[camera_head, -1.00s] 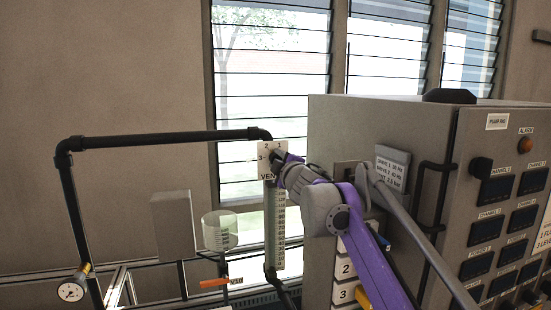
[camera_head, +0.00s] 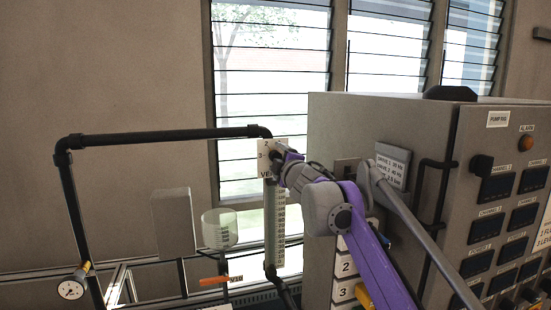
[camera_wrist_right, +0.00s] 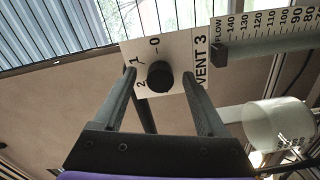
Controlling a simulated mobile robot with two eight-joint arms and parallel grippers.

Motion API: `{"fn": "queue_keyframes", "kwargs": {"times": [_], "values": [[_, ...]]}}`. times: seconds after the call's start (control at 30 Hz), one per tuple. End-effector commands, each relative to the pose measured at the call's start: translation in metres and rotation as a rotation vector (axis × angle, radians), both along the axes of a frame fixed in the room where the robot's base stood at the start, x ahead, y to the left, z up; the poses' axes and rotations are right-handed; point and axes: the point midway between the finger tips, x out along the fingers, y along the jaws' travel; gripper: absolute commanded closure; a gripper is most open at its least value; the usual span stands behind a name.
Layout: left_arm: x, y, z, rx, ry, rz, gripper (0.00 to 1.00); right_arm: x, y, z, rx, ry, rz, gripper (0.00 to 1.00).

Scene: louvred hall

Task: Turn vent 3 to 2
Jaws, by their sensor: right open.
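The vent 3 plate (camera_head: 264,146) is a white label behind the black pipe's upper right end; it also shows in the right wrist view (camera_wrist_right: 200,45), with numbers and "VENT 3". A round black knob (camera_wrist_right: 160,76) sits on it among the numbers; I cannot make out a pointer on it. My right gripper (camera_head: 278,155) is in front of the plate and hides part of it. In the wrist view the right gripper (camera_wrist_right: 160,74) is open, with one finger on each side of the knob and gaps visible. My left gripper is not in view.
A clear cup (camera_head: 219,229) and an orange-handled valve (camera_head: 213,281) are below left. A gauge (camera_head: 71,289) hangs at far left. The grey pump cabinet (camera_head: 415,125) stands close right of my arm. A graduated flow tube (camera_head: 275,225) hangs under the plate.

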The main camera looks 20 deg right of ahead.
Motion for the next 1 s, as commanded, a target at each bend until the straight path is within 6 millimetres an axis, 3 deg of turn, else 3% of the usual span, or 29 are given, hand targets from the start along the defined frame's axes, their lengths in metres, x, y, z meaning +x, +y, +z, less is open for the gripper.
{"fn": "queue_keyframes", "kwargs": {"times": [0.5, 1.0], "values": [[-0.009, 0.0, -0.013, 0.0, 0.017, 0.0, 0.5, -0.06, -0.003, -0.002, 0.001, 0.001, -0.001, 0.26], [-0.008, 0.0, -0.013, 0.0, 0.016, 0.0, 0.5, -0.061, -0.003, -0.001, 0.003, 0.002, -0.004, 0.26]]}}
